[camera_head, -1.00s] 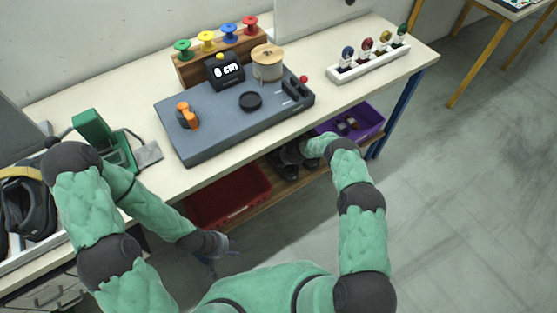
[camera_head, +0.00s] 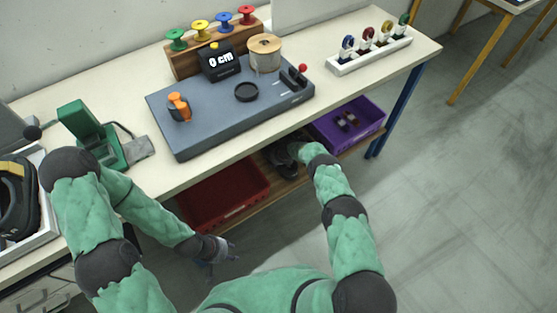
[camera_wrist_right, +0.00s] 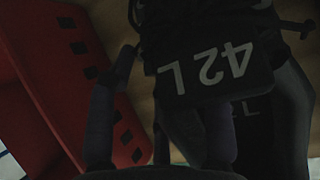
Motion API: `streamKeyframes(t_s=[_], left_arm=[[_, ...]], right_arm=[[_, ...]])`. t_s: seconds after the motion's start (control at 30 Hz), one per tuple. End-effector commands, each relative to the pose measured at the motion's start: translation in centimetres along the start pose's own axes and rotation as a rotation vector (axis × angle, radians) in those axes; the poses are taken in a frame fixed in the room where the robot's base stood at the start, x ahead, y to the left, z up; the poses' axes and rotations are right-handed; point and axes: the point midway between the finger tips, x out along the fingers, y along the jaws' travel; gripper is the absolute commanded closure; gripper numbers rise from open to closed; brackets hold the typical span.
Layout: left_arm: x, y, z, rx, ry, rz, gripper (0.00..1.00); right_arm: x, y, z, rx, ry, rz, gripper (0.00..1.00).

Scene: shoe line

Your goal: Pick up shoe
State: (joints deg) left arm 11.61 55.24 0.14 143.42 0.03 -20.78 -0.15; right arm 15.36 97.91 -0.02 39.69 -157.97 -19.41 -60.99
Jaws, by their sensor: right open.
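A black shoe with a white "42 L" tag (camera_wrist_right: 212,72) fills the upper middle of the right wrist view, its print upside down. A second dark shape with an "L" mark (camera_wrist_right: 272,125) lies beside it on the right. In the head view the dark shoes (camera_head: 283,163) are on the shelf under the table, partly hidden by the table edge and my right arm. My right gripper (camera_wrist_right: 165,85) is open, its fingers close to the tagged shoe; contact is unclear in the dark. My left gripper (camera_head: 224,254) is open and empty in front of the table.
A red crate (camera_head: 258,182) stands left of the shoes, and its wall (camera_wrist_right: 75,75) is close to my right gripper's left finger. A purple crate (camera_head: 375,113) with small items stands to the right. The table front (camera_head: 235,158) overhangs the shelf.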

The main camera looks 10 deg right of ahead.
Motion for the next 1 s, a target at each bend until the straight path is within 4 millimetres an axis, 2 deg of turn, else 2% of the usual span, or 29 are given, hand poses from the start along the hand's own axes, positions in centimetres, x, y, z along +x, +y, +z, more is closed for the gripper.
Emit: streamKeyframes(t_s=[0.2,0.23,0.4,1.0], left_arm=[[-0.05,0.02,-0.02,0.0,0.0,0.0,0.6],[-0.05,0.02,-0.02,0.0,0.001,0.0,0.6],[-0.05,0.02,-0.01,0.0,0.0,0.0,0.6],[-0.12,0.04,-0.01,0.0,0.0,0.0,0.6]], right_arm=[[-0.03,0.0,0.08,0.0,0.0,0.0,0.5],[-0.04,0.0,0.08,0.0,0.0,0.0,0.53],[-0.03,0.0,0.05,0.0,0.0,0.0,1.0],[0.17,0.56,-0.54,0.003,0.01,0.011,1.0]])
